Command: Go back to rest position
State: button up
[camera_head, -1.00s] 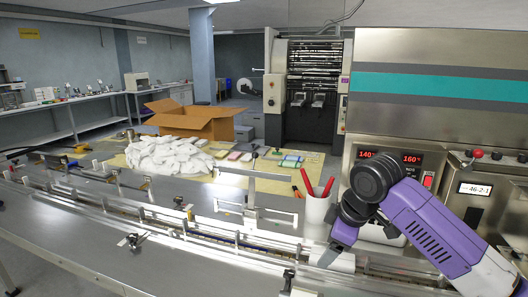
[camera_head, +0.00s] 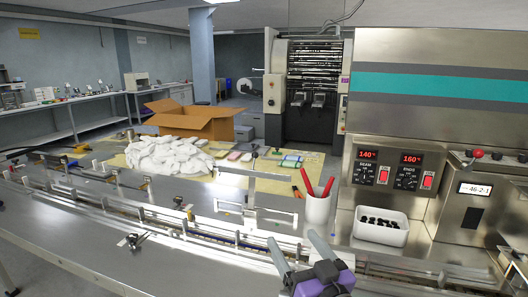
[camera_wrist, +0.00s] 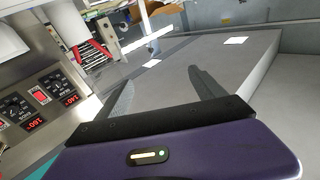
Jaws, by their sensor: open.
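My gripper (camera_head: 296,248) is at the bottom of the head view, over the front edge of the machine's conveyor. Its two grey fingers are apart, with nothing between them. In the wrist view my gripper (camera_wrist: 163,85) is also open and empty, above a grey metal surface. The purple gripper body fills the bottom of that view. The rest of my arm is out of the head view.
A white bin (camera_head: 380,228) with black parts stands right of a white cup (camera_head: 318,207) with red-handled tools. The control panel (camera_head: 393,172) reads 140 and 160. A white pile (camera_head: 168,156) and cardboard box (camera_head: 190,118) lie farther back.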

jog(key=s+d+f+m+g+h, duration=0.1)
jog(key=s+d+f, duration=0.3)
jog(key=s, duration=1.1)
jog(key=s+d+f+m+g+h, duration=0.1)
jog(key=s+d+f+h, duration=0.2)
jog(key=s, duration=1.2)
jog(key=s+d+f+m+g+h, duration=0.1)
jog(key=s+d+f, duration=0.5)
jog(key=s, duration=0.9)
jog(key=shift+f+h, duration=0.6)
jog(key=shift+h, duration=0.3)
